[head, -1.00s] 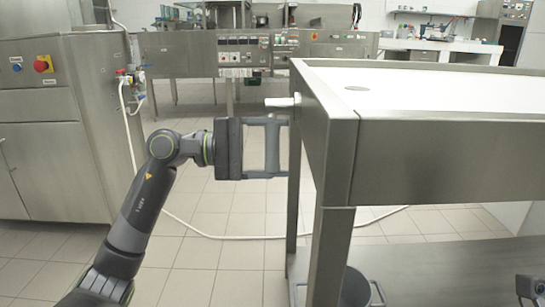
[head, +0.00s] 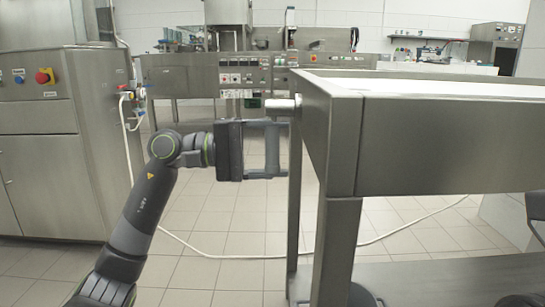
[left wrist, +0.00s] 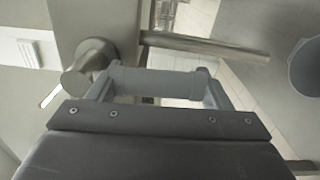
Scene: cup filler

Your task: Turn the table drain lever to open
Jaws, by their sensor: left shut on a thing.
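The table (head: 430,140) is steel with a white top and stands at the right in the head view. The drain lever (head: 282,103) is a short metal stub on its left side. In the left wrist view the lever's round metal fitting (left wrist: 92,58) and a thin white piece (left wrist: 50,97) show at the left. My left gripper (head: 272,148) is just below the stub, beside the table's leg. My right gripper is not in view.
A steel cabinet (head: 50,140) with a red knob stands at the left. A machine with a control panel (head: 245,72) stands behind. A pale hose (head: 215,252) lies on the tiled floor. The floor between cabinet and table is otherwise clear.

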